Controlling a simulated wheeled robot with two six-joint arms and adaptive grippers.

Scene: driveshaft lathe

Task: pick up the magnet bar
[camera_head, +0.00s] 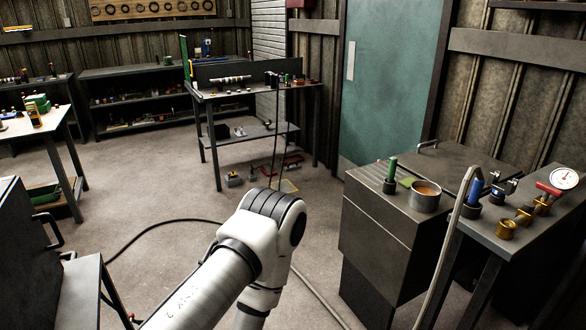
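I cannot pick out the magnet bar for certain in the head view. On the grey cabinet at the right, a green upright rod (392,170) stands in a dark round base. On the bench beside it, a blue upright piece (474,187) stands in a similar dark base. I cannot tell if either one is the magnet bar. A white arm of mine reaches up from the bottom with its joint bent near the middle. Neither of my grippers shows.
A metal cup (425,198) stands on the grey cabinet (375,228). Brass fittings (507,229) and a dial gauge (564,178) are on the right bench. A workbench (262,90) stands at the back. Hoses (150,232) cross the floor. Open floor (140,185) lies left of centre.

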